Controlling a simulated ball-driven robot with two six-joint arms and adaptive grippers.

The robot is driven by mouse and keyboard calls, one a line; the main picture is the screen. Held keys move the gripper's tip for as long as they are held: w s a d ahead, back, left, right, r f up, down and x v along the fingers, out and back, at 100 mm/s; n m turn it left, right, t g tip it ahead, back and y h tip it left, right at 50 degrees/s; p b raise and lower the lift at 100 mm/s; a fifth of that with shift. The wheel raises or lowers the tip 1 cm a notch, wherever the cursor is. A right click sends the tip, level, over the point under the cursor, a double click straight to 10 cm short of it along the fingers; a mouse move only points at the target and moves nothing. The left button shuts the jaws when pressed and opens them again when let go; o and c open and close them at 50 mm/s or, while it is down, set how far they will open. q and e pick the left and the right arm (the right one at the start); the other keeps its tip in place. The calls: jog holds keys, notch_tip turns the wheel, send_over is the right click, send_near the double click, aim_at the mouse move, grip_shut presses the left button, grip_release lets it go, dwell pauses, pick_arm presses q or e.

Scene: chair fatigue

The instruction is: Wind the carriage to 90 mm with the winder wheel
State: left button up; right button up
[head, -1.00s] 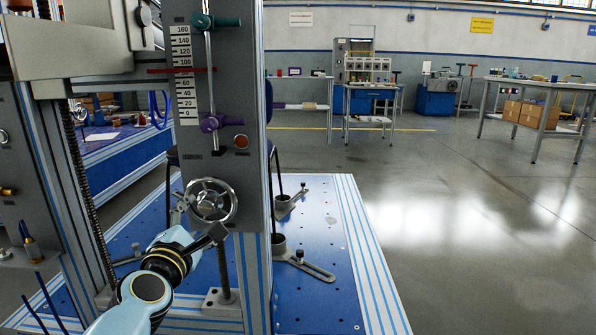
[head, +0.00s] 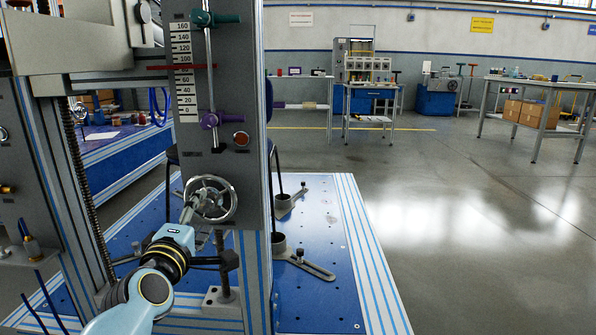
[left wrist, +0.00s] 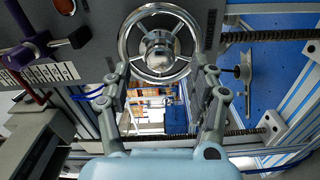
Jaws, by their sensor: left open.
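The winder wheel (head: 212,182), a chrome handwheel with spokes, sits on the front of the grey column. My left gripper (head: 193,206) is at the wheel's lower left in the head view. In the left wrist view my left gripper (left wrist: 161,82) is open, with one finger at each side of the lower part of the wheel (left wrist: 158,10). I cannot tell whether a finger touches the rim. The white scale (head: 184,87) runs from 0 to 160. The carriage's red pointer (head: 188,67) crosses it between 100 and 80. My right gripper is not in view.
A teal clamp (head: 218,19) and a purple clamp (head: 212,121) sit on a rod beside the scale. Open floor lies to the right.

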aim_at(205, 206)
pick_arm(q)
jog(key=m, duration=0.3)
jog(key=w, duration=0.4)
jog(key=shift+w+d, duration=0.1)
jog(key=shift+w, duration=0.05)
jog(key=shift+w+r, duration=0.25)
jog(key=shift+w, duration=0.25)
